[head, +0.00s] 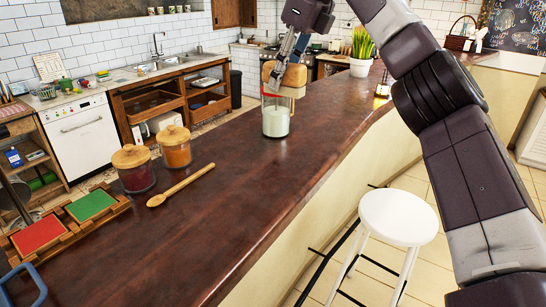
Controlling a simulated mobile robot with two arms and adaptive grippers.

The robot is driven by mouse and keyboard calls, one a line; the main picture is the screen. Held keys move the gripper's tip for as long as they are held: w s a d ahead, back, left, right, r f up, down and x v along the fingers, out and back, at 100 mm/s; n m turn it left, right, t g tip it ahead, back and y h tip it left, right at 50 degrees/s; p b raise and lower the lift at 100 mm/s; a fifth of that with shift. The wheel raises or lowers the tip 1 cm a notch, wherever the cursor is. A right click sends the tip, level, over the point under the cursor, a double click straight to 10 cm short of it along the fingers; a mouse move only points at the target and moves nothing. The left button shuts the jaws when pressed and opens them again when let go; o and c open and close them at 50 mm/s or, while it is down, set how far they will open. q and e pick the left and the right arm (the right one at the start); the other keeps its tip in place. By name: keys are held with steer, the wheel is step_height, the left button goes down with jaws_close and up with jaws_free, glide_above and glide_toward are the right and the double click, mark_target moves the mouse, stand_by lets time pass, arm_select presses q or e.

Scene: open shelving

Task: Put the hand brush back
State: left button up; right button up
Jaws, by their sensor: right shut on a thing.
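My right arm comes in from the right and reaches over the far part of the counter. Its gripper (285,72) points down there, above and behind a glass jar with pale contents. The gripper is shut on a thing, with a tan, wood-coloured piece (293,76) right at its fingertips. This piece looks like part of the held thing, but I cannot tell for sure that it is the hand brush. No bristles can be made out. My left gripper is not in view.
The pale-filled jar (276,121) stands on the dark counter (225,200). Two wooden-lidded jars (134,170) (175,149), a wooden spoon (180,186) and a tray with red and green squares (66,222) are on the left. A potted plant (361,55) stands farther back. The counter's middle is clear.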

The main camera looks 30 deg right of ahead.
mark_target(290, 87)
steer(key=shift+d+f, duration=0.1)
steer(key=shift+f, duration=0.25)
steer(key=s+f, duration=0.1)
steer(key=s+f+b, duration=0.1)
steer(key=shift+s+f, duration=0.2)
steer(key=shift+f, duration=0.15)
steer(key=f, duration=1)
steer(key=shift+w+f+p, duration=0.3)
steer(key=shift+f, duration=0.1)
steer(key=shift+s+f, duration=0.1)
steer(key=shift+f, duration=0.05)
step_height(290, 87, down, 4)
steer(key=shift+r+p, duration=0.25)
steer(key=shift+p, duration=0.2)
steer(key=shift+f, duration=0.45)
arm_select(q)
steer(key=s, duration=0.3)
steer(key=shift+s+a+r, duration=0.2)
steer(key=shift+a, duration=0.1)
arm_select(e)
steer(key=shift+r, duration=0.1)
